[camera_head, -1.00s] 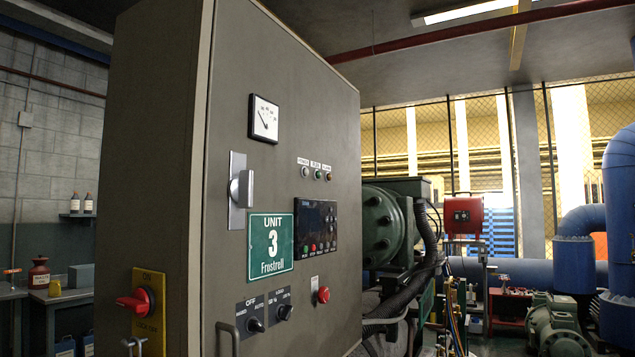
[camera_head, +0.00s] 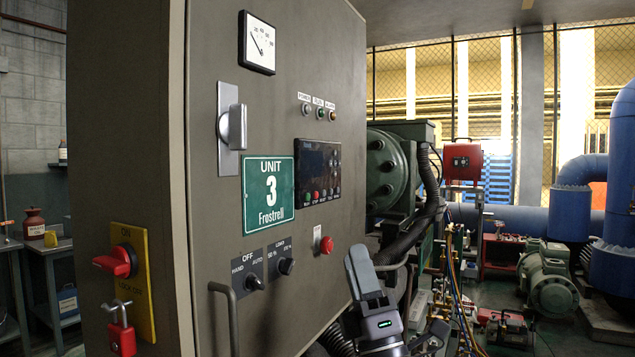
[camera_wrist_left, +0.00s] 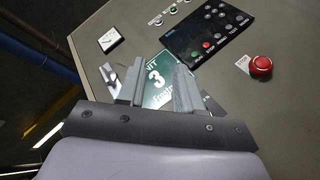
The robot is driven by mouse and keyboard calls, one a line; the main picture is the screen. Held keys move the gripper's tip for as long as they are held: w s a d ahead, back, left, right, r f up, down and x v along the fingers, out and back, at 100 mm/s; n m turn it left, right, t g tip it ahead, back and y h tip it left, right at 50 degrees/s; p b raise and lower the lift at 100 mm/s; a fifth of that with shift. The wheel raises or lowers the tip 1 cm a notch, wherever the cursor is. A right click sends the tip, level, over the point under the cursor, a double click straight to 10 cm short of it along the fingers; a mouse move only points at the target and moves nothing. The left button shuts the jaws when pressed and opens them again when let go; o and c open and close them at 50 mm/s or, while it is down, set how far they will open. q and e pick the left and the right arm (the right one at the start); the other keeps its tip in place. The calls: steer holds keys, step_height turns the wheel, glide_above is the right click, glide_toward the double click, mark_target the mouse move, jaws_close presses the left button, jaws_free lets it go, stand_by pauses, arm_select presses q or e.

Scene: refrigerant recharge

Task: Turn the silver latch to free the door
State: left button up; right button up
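The silver latch (camera_head: 232,128) is on the grey cabinet door (camera_head: 225,60), above and left of the green Unit 3 sign (camera_head: 268,192). Its handle stands upright on its plate. My left gripper (camera_head: 366,272) is low in front of the door, right of and below the latch and apart from it. In the left wrist view the two fingers (camera_wrist_left: 158,70) are spread with nothing between them, and the sign shows behind them. A bit of the latch (camera_wrist_left: 109,77) shows beside the left finger, partly hidden. My right gripper is not in view.
A door handle (camera_head: 226,315), selector knobs (camera_head: 255,283) and a red button (camera_head: 327,244) stick out of the door below the latch. A red switch with padlock (camera_head: 122,262) is on the cabinet's side. Hoses and a compressor (camera_head: 388,175) stand to the right.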

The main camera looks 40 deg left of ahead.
arm_select(q)
steer(key=s+a+r+n+g, duration=0.1)
steer(key=s+r+n+g, duration=0.1)
steer(key=r+n+g, duration=0.6)
steer(key=s+a+r+n+g, duration=0.25)
steer(key=r+n+g, duration=0.25)
steer(key=n+g, duration=0.5)
steer(key=n+h, duration=0.5)
steer(key=h, duration=0.1)
glide_toward(245, 125)
steer(key=a, duration=0.5)
steer(key=a+p, duration=0.1)
steer(key=a, duration=0.1)
steer(key=shift+s+a+f, duration=0.2)
steer(key=shift+s+a, duration=0.2)
jaws_close()
steer(key=shift+n, duration=2.5)
steer(key=shift+n, duration=0.5)
steer(key=n, duration=0.3)
steer(key=shift+r, duration=0.1)
steer(key=shift+n, duration=0.3)
